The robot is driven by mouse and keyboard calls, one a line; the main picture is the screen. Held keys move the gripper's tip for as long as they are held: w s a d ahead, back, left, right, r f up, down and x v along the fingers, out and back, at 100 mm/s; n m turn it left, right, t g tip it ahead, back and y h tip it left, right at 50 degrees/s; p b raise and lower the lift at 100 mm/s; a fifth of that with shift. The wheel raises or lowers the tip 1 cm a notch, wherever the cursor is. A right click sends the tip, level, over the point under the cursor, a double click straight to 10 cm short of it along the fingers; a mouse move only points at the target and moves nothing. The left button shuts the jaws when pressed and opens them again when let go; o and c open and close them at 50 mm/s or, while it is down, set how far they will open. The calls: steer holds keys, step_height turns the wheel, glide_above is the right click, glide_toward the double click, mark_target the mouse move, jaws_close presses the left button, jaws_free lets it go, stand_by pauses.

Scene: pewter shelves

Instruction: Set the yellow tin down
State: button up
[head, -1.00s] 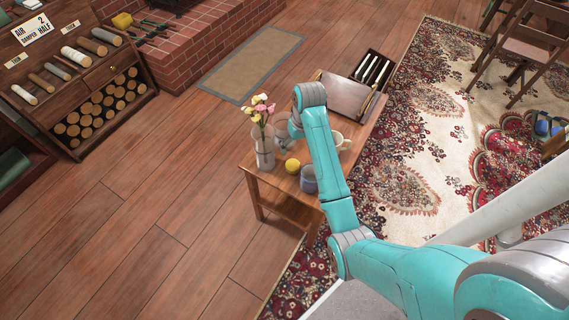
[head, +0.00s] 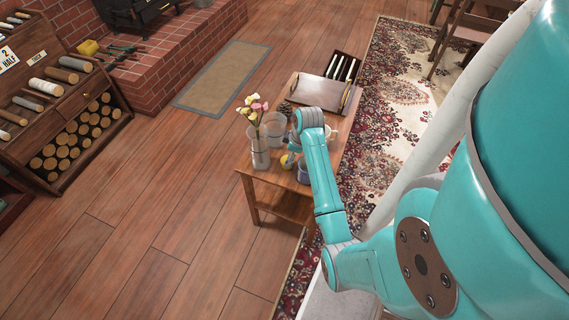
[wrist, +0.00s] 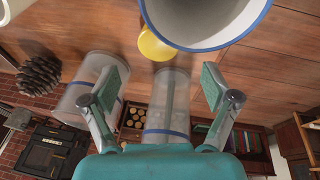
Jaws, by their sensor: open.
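The yellow tin (head: 286,161) is on the small wooden table (head: 263,180), between the flower vase (head: 260,152) and a blue-grey mug (head: 303,172). In the wrist view the tin (wrist: 154,46) shows past the fingertips, partly covered by the blue-rimmed mug (wrist: 205,22). In the head view my own arm hides most of the gripper and some of the table top.
Clear glass vessels (wrist: 166,108) stand near the fingers, with a pine cone (wrist: 38,75) to the left. A tray (head: 320,93) and a box of cutlery (head: 343,68) lie at the table's far end. Bare floor (head: 165,200) lies left of the table.

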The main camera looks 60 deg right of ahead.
steer(key=shift+x, duration=3.25)
steer(key=shift+s+d, duration=0.1)
steer(key=shift+s, duration=0.05)
steer(key=shift+c, duration=0.3)
steer(key=c, duration=1.3)
